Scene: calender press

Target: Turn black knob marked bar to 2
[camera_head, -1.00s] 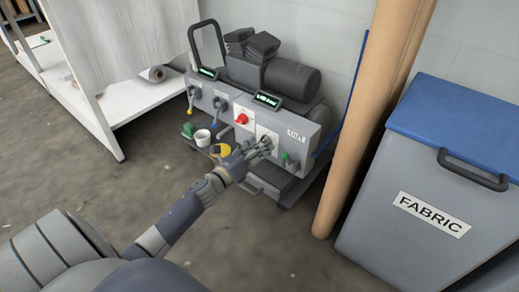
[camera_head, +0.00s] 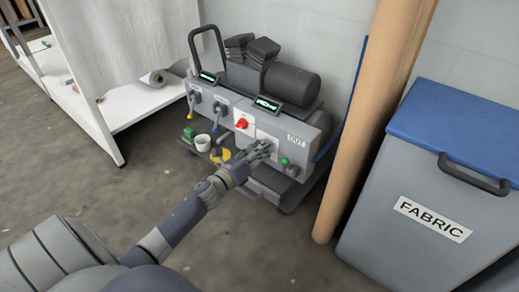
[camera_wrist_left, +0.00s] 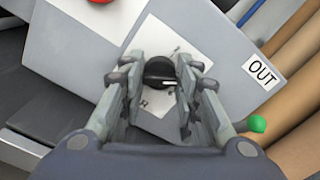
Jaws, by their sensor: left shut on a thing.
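The black knob (camera_wrist_left: 160,74) sits on a white plate on the grey front panel, with a white pointer line on its face. In the left wrist view it lies between the two fingers of my left gripper (camera_wrist_left: 158,85), which is shut on it. In the head view my left gripper (camera_head: 262,150) reaches the panel of the compressor unit (camera_head: 300,128), and its fingers hide the knob. The scale marks on the plate are mostly covered or too small to read. My right gripper is not in view.
A red knob (camera_head: 241,123) is left of my gripper, and a green-tipped valve (camera_head: 285,161) is right of it below the OUT label (camera_head: 296,138). A cardboard tube (camera_head: 350,150) and a blue-lidded fabric bin (camera_head: 400,210) stand right. Floor in front is clear.

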